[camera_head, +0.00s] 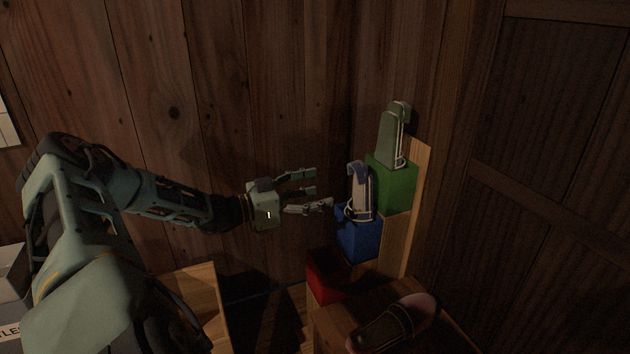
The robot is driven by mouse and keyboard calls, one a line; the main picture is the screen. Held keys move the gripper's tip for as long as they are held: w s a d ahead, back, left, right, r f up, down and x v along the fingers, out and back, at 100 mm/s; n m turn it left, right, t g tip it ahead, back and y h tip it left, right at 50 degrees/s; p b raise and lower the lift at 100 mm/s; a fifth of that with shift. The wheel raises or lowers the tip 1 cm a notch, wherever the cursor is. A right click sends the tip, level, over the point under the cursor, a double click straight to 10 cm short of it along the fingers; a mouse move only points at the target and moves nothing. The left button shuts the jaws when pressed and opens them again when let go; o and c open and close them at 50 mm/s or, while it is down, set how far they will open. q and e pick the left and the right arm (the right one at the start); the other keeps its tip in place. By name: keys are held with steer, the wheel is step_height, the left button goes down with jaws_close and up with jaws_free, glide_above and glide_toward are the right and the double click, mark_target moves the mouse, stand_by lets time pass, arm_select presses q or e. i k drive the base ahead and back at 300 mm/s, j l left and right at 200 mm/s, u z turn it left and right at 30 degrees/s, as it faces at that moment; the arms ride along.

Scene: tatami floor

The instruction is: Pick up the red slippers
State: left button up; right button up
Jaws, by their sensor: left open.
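A dark slipper with a pinkish-red edge (395,325) lies on a wooden surface at the bottom right; it looks reddish, but the light is dim. I cannot tell whether one or two slippers are there. My left gripper (320,189) is open and empty, with its fingers pointing right. In the picture it is above and left of the reddish slipper, apart from it, and just left of the blue slippers. My right gripper is not in view.
A red block (325,278), a blue block (358,236) and a green block (392,184) rise like steps beside a wooden board (416,190). Blue slippers (360,190) and green slippers (391,140) stand upright on theirs. The red block's top looks bare. Wooden walls stand behind.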

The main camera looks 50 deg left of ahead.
mark_target(413, 314)
steer(key=k, duration=1)
